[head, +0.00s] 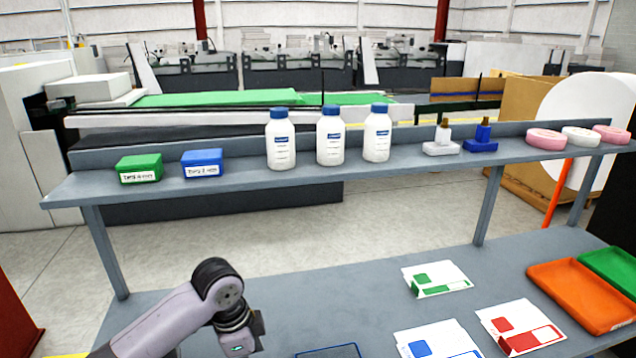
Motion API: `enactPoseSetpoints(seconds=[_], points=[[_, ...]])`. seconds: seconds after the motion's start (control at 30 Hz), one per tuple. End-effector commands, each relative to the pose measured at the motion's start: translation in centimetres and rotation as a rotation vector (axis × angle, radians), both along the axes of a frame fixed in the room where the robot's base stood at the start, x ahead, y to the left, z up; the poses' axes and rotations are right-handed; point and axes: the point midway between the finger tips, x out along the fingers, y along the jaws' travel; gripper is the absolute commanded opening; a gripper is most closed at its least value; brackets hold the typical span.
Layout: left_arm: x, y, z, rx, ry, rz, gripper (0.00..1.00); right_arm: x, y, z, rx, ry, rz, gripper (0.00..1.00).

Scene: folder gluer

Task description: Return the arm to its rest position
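My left arm comes in at the lower left of the head view, its wrist bent downward above the lower table. My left gripper (240,340) is at the bottom, seen from above and partly hidden by the wrist. Its fingertips cannot be made out, and nothing is seen held. It is left of the white cards and in front of the shelf. My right arm and gripper are out of view.
The raised shelf (235,191) holds a green box (139,168), a blue box (202,163), three white bottles (330,138), two stamps and several tape rolls (546,139). The lower table (345,310) carries cards (437,279), an orange tray (582,294) and a green tray (612,268).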

Motion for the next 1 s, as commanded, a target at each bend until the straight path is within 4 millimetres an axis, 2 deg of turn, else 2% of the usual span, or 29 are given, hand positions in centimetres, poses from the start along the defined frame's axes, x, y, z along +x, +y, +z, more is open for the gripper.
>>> enactPoseSetpoints(seconds=[0.03, 0.2, 0.3, 0.4, 0.57, 0.7, 1.0], points=[[-1.2, -1.1, -1.2, -0.02, 0.003, 0.006, 0.6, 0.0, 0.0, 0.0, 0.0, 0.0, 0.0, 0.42], [-5.3, -4.2, -4.6, -0.105, -0.026, 0.111, 0.6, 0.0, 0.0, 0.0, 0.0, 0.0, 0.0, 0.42], [-7.7, -5.3, -6.0, -0.157, -0.046, 0.212, 0.6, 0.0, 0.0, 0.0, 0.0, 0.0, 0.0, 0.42], [-10.1, -5.6, -7.0, -0.197, -0.062, 0.335, 0.6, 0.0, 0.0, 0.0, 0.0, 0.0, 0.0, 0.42], [-13.9, -4.2, -8.1, -0.228, -0.084, 0.57, 0.6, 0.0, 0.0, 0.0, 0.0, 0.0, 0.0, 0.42], [-16.7, -1.9, -8.6, -0.215, -0.101, 0.748, 0.6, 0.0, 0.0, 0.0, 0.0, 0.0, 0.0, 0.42], [-21.6, 2.8, -8.9, -0.141, -0.133, 1.007, 0.6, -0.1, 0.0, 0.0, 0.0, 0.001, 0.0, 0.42]])
